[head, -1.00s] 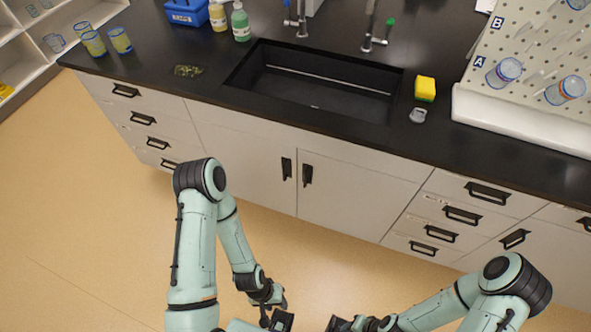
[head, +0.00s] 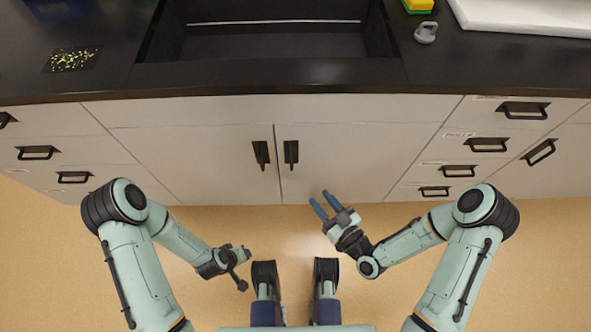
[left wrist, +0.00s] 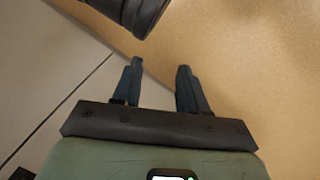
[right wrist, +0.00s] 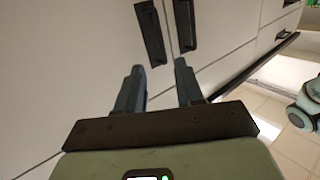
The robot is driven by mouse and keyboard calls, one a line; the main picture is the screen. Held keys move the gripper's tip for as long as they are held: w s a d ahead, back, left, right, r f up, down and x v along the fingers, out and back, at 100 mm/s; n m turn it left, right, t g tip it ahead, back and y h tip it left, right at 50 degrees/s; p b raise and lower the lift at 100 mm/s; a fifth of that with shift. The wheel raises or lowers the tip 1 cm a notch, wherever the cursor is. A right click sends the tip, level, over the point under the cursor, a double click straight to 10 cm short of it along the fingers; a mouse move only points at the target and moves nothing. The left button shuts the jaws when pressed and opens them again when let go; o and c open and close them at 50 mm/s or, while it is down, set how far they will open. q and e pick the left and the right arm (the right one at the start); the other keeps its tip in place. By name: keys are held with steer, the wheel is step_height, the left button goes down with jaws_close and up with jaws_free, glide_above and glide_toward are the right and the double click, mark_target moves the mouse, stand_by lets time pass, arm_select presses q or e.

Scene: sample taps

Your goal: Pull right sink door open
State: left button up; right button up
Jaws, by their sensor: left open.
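The right sink door (head: 345,160) is closed flush beside the left sink door (head: 200,160). Its black vertical handle (head: 291,155) is near the middle seam; the left door's handle (head: 261,155) is just across it. My right gripper (head: 325,203) is open and empty, below and right of the handles, pointing up toward the doors. In the right wrist view the right door's handle (right wrist: 150,32) is ahead, its near end appearing between the spread fingers; no contact shows. My left gripper (head: 243,270) is low in front of the left door; the left wrist view shows its fingers (left wrist: 160,78) open and empty.
The black counter (head: 250,80) with the sink basin (head: 270,30) overhangs the doors. Drawers with black handles (head: 523,111) flank the doors on both sides. A yellow sponge (head: 418,5) and a small grey item (head: 426,32) lie on the counter. The tan floor is clear.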

mark_target(292, 162)
steer(key=shift+t, duration=0.4)
steer(key=x, duration=0.4)
steer(key=b+x, duration=0.1)
steer(key=x, duration=0.4)
steer(key=r+b+x, duration=0.1)
steer(key=x, duration=0.4)
steer(key=shift+a, duration=0.15)
arm_select(q)
steer(key=s+a+f+g, duration=0.1)
steer(key=s+f, duration=0.2)
steer(key=f, duration=0.1)
steer(key=shift+s+a+f+g, duration=0.2)
steer(key=shift+s+f+g, duration=0.15)
steer(key=shift+s+g, duration=0.05)
arm_select(e)
jaws_close()
